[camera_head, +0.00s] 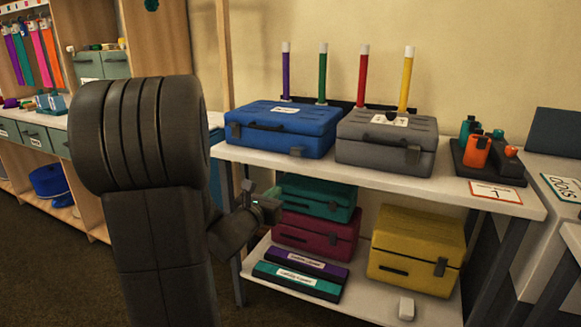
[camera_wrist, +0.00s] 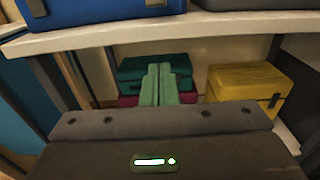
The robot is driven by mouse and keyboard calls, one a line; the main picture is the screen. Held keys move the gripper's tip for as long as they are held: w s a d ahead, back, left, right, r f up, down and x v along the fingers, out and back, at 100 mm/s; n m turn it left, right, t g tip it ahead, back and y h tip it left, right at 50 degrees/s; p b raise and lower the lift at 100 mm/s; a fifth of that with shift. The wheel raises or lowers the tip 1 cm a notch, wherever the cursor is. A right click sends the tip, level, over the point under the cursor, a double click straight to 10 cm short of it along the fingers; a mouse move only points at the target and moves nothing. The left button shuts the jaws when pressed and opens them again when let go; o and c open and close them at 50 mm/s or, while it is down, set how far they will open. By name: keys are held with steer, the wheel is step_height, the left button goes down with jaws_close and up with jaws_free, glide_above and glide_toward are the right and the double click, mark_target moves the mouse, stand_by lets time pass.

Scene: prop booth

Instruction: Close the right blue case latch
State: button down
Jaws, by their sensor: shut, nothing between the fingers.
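The blue case (camera_head: 283,125) lies shut-lidded at the left of the white upper shelf, with a dark handle on its front. Its right latch (camera_head: 296,151) is a small dark tab at the front right; its exact position is too small to tell. Its left latch (camera_head: 235,130) is at the front left.
A grey case (camera_head: 386,140) stands right of the blue case. Colored tubes rise behind both. The upper shelf (camera_head: 450,193) has an overhanging front edge. Below are teal (camera_head: 318,198), maroon (camera_head: 316,235) and yellow cases (camera_head: 417,250). A dark holder (camera_head: 488,165) stands at right.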

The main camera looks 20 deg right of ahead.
mark_target(291, 164)
steer(key=x, duration=0.3)
steer(key=r+x, duration=0.1)
steer(key=x, duration=0.3)
steer(key=r+x, duration=0.1)
steer(key=x, duration=0.2)
steer(key=shift+w+d+r, duration=0.2)
steer(key=shift+w+r, duration=0.05)
steer(key=shift+w+d+r, duration=0.15)
steer(key=shift+r, duration=0.55)
steer(key=shift+r+p, duration=0.15)
steer(key=shift+p, duration=0.15)
steer(key=shift+r, duration=0.1)
steer(key=shift+p, duration=0.6)
